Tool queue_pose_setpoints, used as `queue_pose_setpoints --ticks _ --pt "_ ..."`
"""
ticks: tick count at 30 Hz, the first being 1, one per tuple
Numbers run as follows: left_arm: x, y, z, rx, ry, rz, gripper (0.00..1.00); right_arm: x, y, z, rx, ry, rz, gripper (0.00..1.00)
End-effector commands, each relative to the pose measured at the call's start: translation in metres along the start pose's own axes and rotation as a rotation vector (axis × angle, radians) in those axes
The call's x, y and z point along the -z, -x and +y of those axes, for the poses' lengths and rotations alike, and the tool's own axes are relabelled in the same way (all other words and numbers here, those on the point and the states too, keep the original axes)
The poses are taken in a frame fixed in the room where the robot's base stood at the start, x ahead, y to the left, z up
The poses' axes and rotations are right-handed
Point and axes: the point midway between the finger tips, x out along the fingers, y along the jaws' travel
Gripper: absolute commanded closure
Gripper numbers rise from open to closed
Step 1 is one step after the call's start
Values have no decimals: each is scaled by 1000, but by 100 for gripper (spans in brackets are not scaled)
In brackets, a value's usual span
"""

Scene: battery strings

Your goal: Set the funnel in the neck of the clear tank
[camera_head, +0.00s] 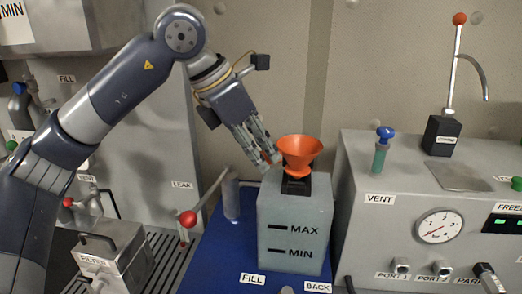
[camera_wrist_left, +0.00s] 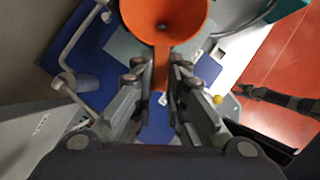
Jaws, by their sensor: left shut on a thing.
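The orange funnel (camera_head: 300,150) is upright, directly over the black neck (camera_head: 296,184) of the clear tank (camera_head: 294,222). Its lower end meets the neck in the head view; I cannot tell how far it is inside. My left gripper (camera_head: 272,161) comes in from the upper left and is shut on the funnel's side tab. In the left wrist view the funnel bowl (camera_wrist_left: 164,18) lies just beyond the fingertips, with its tab between the fingers (camera_wrist_left: 160,72). The tank is a pale grey box with MAX and MIN marks.
A grey panel box (camera_head: 420,215) with a gauge stands close on the right. A metal filter box (camera_head: 115,255) is at the lower left.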

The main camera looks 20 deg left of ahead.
Motion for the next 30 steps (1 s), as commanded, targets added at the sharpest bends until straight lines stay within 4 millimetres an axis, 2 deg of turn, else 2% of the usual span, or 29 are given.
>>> queue_pose_setpoints --ticks 19,29,30 --pt "9 -15 0 0 0 -1 100 -2 -15 -1 1 0 -1 60" --pt "9 -16 0 0 0 -1 100 -2 -16 -3 3 0 -1 60" --pt "9 -16 0 0 0 -1 83 -2 -16 -3 3 -1 -1 60"
